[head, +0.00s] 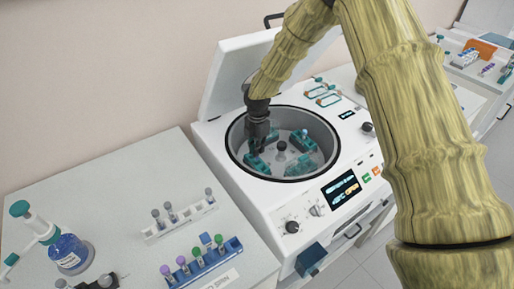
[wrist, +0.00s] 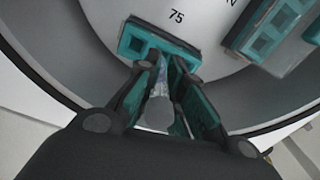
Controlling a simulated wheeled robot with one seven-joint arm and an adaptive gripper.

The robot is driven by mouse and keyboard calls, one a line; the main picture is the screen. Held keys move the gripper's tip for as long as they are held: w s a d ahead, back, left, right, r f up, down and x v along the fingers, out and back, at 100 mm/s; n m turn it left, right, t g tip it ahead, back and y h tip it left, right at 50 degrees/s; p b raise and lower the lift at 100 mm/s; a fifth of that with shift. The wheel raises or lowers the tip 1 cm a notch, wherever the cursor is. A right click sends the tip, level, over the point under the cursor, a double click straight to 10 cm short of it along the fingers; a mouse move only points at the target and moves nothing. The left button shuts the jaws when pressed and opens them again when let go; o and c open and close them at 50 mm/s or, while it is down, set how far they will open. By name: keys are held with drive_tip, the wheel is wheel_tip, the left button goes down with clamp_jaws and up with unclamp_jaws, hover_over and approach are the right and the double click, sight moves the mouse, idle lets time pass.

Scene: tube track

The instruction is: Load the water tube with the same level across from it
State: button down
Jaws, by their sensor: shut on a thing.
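My gripper (wrist: 160,110) is shut on a grey-capped tube (wrist: 158,113) inside the open centrifuge bowl. In the wrist view the tube points at a teal bucket (wrist: 133,38) near the mark 75. Whether its lower end is inside a slot I cannot tell. In the head view my gripper (head: 259,140) is over the left side of the rotor, at the left teal bucket (head: 256,163). A small light-topped item, perhaps a tube cap, shows at the far-right bucket (head: 299,140). The tube's water level is not readable.
The centrifuge (head: 290,214) has its lid (head: 232,78) raised behind the bowl. A white rack (head: 181,224) with grey-capped tubes and a blue rack (head: 204,262) with purple- and green-capped tubes stand on the left bench. A blue-liquid bottle (head: 70,254) is near them.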

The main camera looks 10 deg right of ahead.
sight(257, 160)
drive_tip(key=shift+f+b, duration=0.75)
drive_tip(key=shift+f, duration=1.75)
idle(0.9)
drive_tip(key=c, duration=1.5)
unclamp_jaws()
drive_tip(key=shift+o, duration=0.2)
wheel_tip(257, 160, up, 12)
drive_tip(key=shift+f, duration=0.1)
